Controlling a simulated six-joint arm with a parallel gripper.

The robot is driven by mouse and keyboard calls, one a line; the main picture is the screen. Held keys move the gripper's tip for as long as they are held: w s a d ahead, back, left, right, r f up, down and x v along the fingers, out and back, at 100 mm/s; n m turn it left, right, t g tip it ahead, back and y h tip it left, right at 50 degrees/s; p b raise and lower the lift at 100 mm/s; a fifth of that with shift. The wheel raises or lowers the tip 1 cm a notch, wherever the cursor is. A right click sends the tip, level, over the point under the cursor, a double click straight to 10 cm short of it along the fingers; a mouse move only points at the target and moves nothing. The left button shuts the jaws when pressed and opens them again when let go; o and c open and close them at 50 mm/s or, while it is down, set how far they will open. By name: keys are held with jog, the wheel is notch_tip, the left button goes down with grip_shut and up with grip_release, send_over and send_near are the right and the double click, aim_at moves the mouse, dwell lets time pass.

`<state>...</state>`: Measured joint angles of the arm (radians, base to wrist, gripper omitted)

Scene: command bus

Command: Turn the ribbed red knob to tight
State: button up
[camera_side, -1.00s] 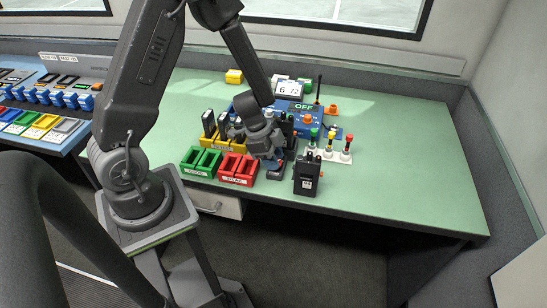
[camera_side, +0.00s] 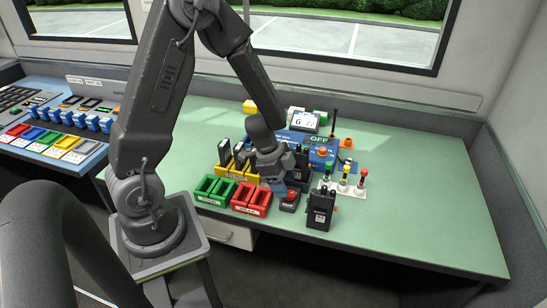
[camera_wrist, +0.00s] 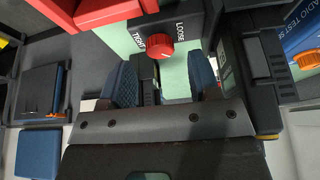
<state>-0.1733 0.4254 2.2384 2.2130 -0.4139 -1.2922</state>
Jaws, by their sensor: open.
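The red knob (camera_wrist: 160,46) sits on a dark block (camera_wrist: 184,14) marked TIGHT and LOOSE in the wrist view. Its white mark is too small for me to read its setting surely. In the side view the knob (camera_side: 291,194) is on top of its small dark block (camera_side: 288,205), near the table's front edge. My gripper (camera_wrist: 161,82) has two blue-padded fingers spread apart. The knob appears between and beyond them, with no finger seen touching it. In the side view my gripper (camera_side: 276,187) is just left of the knob and partly blurred into the clutter behind.
Red bins (camera_side: 251,199) and green bins (camera_side: 215,190) stand to the left. A black handheld device (camera_side: 320,210) is close on the right. A white stand with coloured knobs (camera_side: 342,188) and a blue tester (camera_side: 318,152) are behind. The table's right side is clear.

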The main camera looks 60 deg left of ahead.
jog(key=v, duration=1.1)
jog(key=w+d+f+n, duration=0.1)
jog(key=f, duration=0.3)
jog(key=w+d+f+n+y, duration=0.1)
jog(key=f+n, duration=0.1)
jog(key=f, duration=0.2)
jog(key=w+d+f+n, duration=0.1)
jog(key=d+f, duration=0.1)
jog(key=f, duration=0.2)
jog(key=shift+w+d+f+t+y, duration=0.1)
jog(key=shift+w+f+t+y, duration=0.2)
jog(key=shift+f+t, duration=0.1)
jog(key=shift+c, duration=0.4)
